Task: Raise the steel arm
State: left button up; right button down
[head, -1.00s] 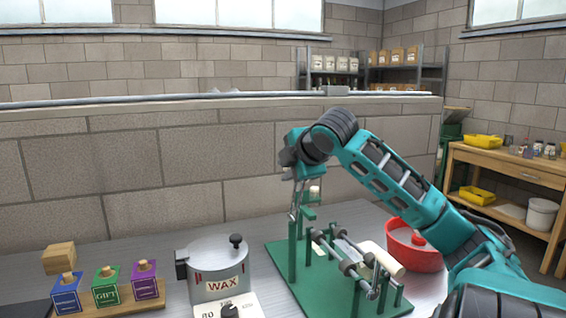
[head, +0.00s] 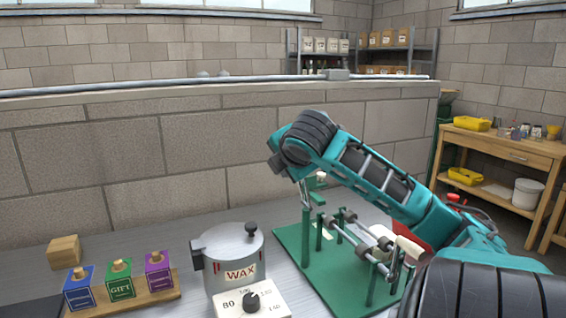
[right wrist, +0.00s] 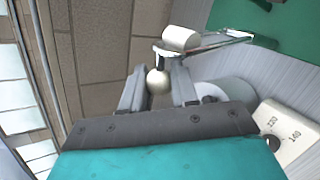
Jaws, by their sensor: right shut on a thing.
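The green stand (head: 305,238) with grey rollers stands on the metal bench in the head view. The steel arm (right wrist: 212,44) is a thin bright bar in the right wrist view, with a cream cylinder (right wrist: 180,39) on it and a cream ball knob (right wrist: 158,82) near its end. My right gripper (right wrist: 156,76) is shut on the ball knob, one finger on each side. In the head view it is over the stand's left end, its fingers mostly hidden by my own wrist. My left gripper is not in view.
A wax pot (head: 232,262) with a dial stands left of the stand. Three labelled stamps (head: 120,279) in a wooden rack and a wooden block (head: 64,250) are further left. A red bowl (head: 410,231) is partly hidden behind my right arm. A block wall (head: 130,165) rises behind the bench.

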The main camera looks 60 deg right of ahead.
jog(key=c, duration=0.9)
grip_release()
jog(key=shift+a, duration=0.1)
jog(key=p+v, duration=0.1)
jog(key=v, duration=1.2)
jog(key=shift+f, duration=0.1)
